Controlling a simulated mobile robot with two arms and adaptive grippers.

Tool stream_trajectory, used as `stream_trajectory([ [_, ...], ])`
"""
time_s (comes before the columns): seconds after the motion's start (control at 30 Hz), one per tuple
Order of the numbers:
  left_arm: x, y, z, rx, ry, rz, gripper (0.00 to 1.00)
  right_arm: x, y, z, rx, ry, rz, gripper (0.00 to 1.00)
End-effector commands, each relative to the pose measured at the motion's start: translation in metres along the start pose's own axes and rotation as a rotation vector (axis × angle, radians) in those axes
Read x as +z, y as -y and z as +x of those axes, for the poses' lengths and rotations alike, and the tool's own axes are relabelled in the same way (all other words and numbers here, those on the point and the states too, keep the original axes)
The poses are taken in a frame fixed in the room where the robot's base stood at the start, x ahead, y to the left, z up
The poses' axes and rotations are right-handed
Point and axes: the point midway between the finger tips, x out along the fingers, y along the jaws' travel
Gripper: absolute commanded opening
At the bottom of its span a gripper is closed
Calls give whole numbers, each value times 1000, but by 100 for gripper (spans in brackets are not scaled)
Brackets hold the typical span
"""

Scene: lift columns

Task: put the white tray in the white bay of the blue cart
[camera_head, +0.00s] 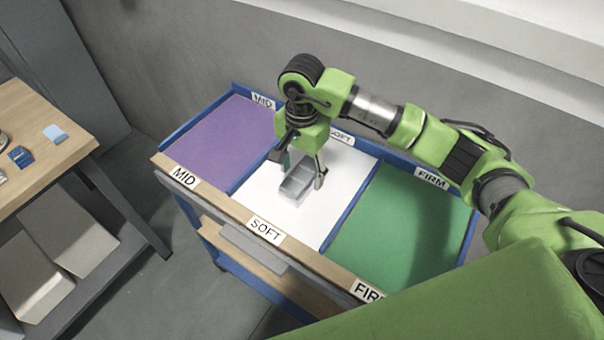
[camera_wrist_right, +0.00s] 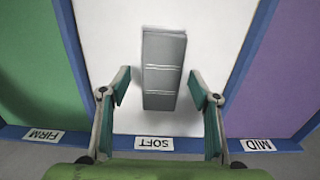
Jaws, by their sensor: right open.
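In the right wrist view the tray (camera_wrist_right: 163,72) shows between the two open fingers (camera_wrist_right: 160,88), with a gap on each side. The gripper partly hides the tray in the head view. My left gripper is not in view.
The purple bay (camera_head: 213,140) labelled MID and the green bay (camera_head: 415,225) labelled FIRM flank the white bay; both look empty. Blue dividers separate them. A wooden table (camera_head: 40,125) with small blue items stands at the left. A grey wall is behind the cart.

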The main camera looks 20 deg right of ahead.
Motion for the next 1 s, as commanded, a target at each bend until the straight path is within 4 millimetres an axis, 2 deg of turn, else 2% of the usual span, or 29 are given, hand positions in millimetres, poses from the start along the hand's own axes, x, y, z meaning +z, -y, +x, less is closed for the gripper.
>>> stream_trajectory([
  [0.03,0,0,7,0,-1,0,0,-1,1,-8,-5,-4,0,57],
  [0.3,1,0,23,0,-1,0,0,-1,1,-67,-5,-4,1,57],
  [0.5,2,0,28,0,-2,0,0,-1,0,-95,-2,-2,1,57],
  [0.7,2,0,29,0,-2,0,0,0,0,-105,0,0,1,57],
  [1.0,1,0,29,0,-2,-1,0,0,0,-105,0,0,1,57],
])
